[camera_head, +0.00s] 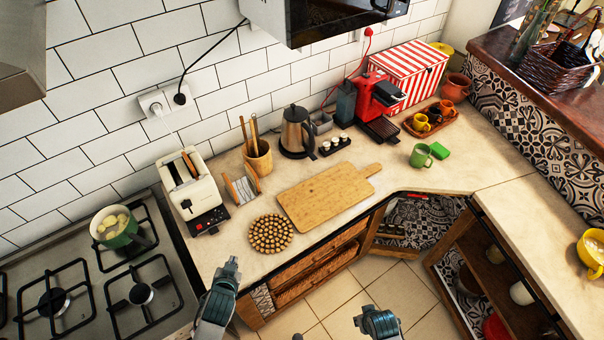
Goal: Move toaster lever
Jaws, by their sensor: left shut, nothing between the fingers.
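A cream toaster (192,183) stands on the counter at the left, beside the stove.
A stove (95,275) with a green pot (118,228) is left of the toaster. A toast rack (242,187), round wooden trivet (270,234) and cutting board (325,196) lie to its right. A kettle (296,133) and red coffee machine (377,98) stand further back.

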